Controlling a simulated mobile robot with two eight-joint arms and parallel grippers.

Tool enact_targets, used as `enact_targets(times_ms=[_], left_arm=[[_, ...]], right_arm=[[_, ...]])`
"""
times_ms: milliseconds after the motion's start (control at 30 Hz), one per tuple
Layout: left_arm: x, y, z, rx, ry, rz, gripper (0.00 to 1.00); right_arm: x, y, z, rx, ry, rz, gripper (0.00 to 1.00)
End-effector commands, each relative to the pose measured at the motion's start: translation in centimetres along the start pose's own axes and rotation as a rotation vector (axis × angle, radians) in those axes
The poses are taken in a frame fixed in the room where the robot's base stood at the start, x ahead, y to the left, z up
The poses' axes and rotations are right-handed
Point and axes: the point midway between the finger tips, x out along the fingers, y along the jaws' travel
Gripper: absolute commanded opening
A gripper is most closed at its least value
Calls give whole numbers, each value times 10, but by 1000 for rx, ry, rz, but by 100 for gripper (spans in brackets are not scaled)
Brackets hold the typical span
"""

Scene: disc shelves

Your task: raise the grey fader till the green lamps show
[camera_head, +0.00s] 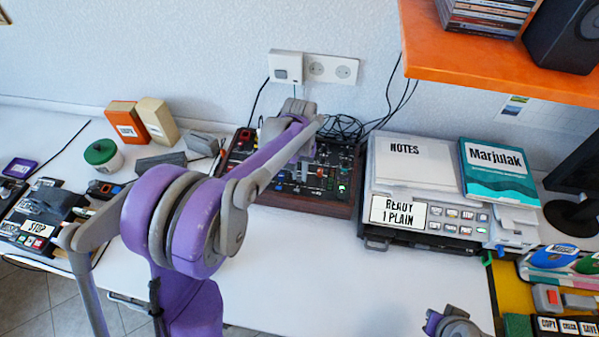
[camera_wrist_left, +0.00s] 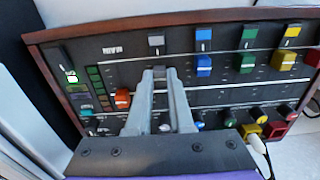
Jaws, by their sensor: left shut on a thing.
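The mixer panel (camera_wrist_left: 120,55), dark with a wooden frame, fills most of the left wrist view. It also stands against the wall in the head view (camera_head: 340,185), partly hidden by my left arm. The grey fader (camera_wrist_left: 159,73) sits in the upper part of its slot, between my left fingertips. My left gripper (camera_wrist_left: 160,76) is shut on it. A column of small lamps (camera_wrist_left: 97,82) left of it looks dull green; I cannot tell whether any are lit. My right gripper is not in view; part of my right arm shows at the bottom.
An orange fader (camera_wrist_left: 122,97) is left of my fingers; blue (camera_wrist_left: 204,64), green (camera_wrist_left: 245,62) and yellow (camera_wrist_left: 286,60) ones are to the right. An orange shelf (camera_head: 480,70) overhangs the right.

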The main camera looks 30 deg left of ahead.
Motion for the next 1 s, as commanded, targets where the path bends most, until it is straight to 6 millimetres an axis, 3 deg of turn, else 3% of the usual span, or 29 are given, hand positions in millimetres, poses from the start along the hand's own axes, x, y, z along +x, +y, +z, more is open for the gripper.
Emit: enact_targets(times_ms=[700, 1000], left_arm=[[0, 0, -1, 0, 0, 0, 0], [-1, 0, -26, 0, 0, 0, 0]], right_arm=[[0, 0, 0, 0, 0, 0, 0], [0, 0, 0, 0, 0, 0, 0]])
